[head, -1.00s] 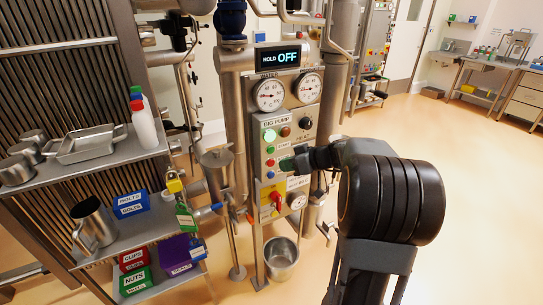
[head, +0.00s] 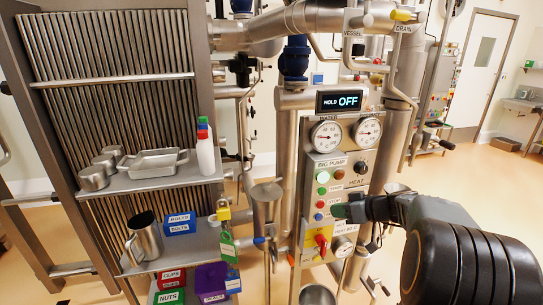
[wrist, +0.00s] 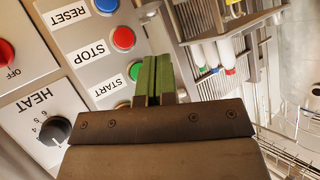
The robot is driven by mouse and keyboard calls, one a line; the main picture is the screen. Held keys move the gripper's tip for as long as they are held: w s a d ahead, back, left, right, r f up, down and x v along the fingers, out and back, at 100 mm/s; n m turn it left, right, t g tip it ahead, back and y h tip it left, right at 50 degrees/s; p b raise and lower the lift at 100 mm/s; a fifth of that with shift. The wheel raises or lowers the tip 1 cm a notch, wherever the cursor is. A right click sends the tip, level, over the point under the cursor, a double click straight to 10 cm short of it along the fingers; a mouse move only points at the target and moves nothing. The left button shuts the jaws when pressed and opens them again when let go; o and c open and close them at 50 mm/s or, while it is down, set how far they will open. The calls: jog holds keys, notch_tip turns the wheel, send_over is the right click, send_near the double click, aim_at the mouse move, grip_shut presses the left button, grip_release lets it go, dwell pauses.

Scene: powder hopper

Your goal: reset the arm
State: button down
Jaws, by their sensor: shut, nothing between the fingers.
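My gripper (head: 339,211) is in front of the control panel (head: 310,238), just right of its button column in the head view. In the wrist view its green fingers (wrist: 154,62) are shut together with nothing between them. They overlap the green START button (wrist: 135,70) in the picture; I cannot tell whether they touch the panel. The red STOP button (wrist: 123,38) and the blue RESET button (wrist: 105,6) show beyond, and the black HEAT knob (wrist: 55,130) is to the left.
The display (head: 350,101) reads HOLD OFF above two gauges (head: 327,136). A shelf (head: 130,184) at left holds metal pans and bottles; a lower shelf (head: 195,247) holds a jug and labelled boxes. Padlocks (head: 226,243) hang between shelf and panel. Pipes surround the panel.

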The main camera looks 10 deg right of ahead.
jog(key=s+a+f+m+g+h, duration=0.25)
jog(key=s+f+m+g, duration=0.25)
jog(key=s+f+m, duration=0.25)
jog(key=s+a+r+n+h, duration=0.1)
jog(key=s+a+r+h, duration=0.1)
jog(key=s+a+h, duration=0.4)
jog(key=s+a, duration=0.3)
jog(key=s, duration=0.3)
jog(key=shift+s+r+n, duration=0.25)
jog(key=shift+r+n, duration=0.1)
